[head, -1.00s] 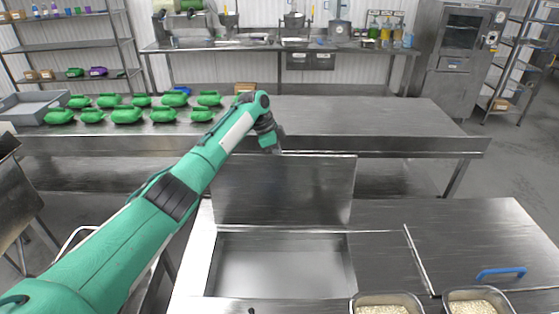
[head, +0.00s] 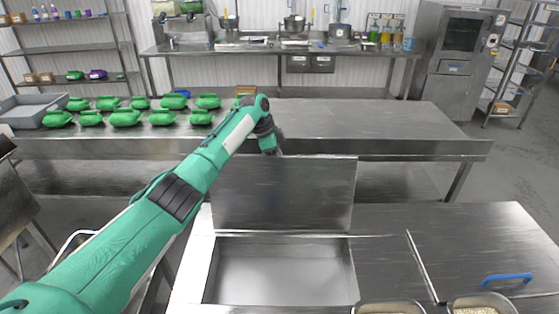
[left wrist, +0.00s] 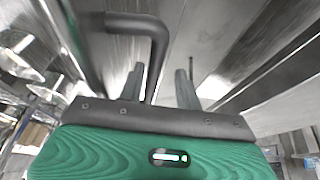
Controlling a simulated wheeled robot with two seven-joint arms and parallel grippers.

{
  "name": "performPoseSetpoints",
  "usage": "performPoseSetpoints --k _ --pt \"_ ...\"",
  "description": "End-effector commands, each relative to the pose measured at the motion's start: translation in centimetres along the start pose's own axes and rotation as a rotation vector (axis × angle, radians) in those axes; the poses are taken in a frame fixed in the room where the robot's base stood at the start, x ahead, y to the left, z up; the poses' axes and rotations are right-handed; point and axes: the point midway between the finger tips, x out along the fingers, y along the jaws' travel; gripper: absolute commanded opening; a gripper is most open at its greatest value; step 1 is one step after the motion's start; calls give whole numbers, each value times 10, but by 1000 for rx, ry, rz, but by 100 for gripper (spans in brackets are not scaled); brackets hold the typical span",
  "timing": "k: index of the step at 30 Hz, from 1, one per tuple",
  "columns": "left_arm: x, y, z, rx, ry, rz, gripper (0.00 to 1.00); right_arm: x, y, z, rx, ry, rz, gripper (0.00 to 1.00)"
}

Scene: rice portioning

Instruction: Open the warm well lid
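The warm well lid (head: 285,195) stands upright along the back edge of the well. The warm well (head: 280,272) is uncovered, and its bare metal inside shows in the head view. My left arm reaches across to the lid's top edge, and its gripper is mostly hidden behind the lid. In the left wrist view my left gripper (left wrist: 160,72) has its two fingers apart. A dark bent handle bar (left wrist: 158,42) runs down between them, with a gap visible to the right finger. My right gripper is out of view.
A blue handle (head: 507,279) lies on the counter at the right. Two metal pans (head: 388,306) sit at the front edge; rice shows in the right one (head: 482,304).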

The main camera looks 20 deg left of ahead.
Motion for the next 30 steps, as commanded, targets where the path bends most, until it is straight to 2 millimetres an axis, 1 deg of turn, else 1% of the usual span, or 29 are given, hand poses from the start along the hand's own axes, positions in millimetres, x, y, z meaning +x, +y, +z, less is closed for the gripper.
performPoseSetpoints --k 1,4,8,11,13,18,21,24,27,30 --pt "4 0 2 -2 -3 2 34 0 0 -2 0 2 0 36" --pt "3 0 2 -1 -2 2 34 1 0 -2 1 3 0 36" --pt "-4 0 1 -1 0 0 34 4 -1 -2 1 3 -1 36" --pt "-19 -1 1 0 2 -4 34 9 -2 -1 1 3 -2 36" --pt "-32 -1 1 1 2 -4 34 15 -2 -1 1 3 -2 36" --pt "-74 -1 1 2 3 -6 34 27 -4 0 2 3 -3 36" --pt "-96 -1 1 1 1 -5 34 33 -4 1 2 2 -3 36" --pt "-114 0 1 0 1 -4 34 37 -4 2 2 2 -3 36" --pt "-127 0 0 1 1 -4 34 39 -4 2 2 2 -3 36" --pt "-135 0 0 1 0 -3 34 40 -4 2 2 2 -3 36"
